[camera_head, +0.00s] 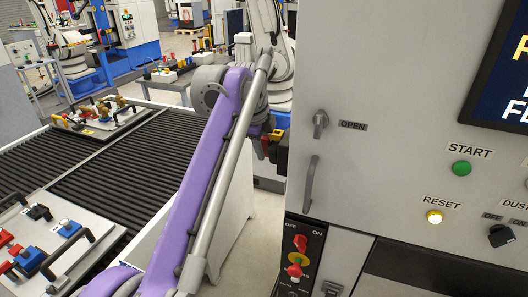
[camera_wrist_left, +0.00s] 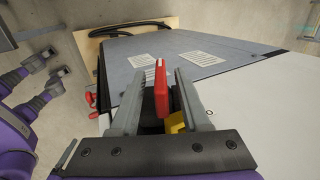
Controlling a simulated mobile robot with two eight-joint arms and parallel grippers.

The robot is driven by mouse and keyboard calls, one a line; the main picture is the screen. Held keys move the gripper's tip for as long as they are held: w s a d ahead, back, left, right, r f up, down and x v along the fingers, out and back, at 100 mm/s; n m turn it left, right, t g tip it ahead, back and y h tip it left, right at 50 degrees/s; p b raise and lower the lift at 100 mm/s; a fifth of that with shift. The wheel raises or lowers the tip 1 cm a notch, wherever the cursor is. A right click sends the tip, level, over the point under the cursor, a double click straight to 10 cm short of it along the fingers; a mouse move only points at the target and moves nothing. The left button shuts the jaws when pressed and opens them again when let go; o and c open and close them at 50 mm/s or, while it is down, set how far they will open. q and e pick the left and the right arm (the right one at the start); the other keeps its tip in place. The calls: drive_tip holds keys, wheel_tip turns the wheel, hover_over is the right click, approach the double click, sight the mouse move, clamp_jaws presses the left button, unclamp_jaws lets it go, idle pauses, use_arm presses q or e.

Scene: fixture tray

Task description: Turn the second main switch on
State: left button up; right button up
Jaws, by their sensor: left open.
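I cannot tell whether the fingers touch the handle. My right gripper is not in view.
A conveyor with dark rollers (camera_head: 150,150) lies to the left, bearing fixture trays (camera_head: 100,240). Floor shows between conveyor and cabinet.

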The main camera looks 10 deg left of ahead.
use_arm(q)
drive_tip(key=shift+x, duration=0.95)
drive_tip(key=shift+c, duration=0.3)
clamp_jaws()
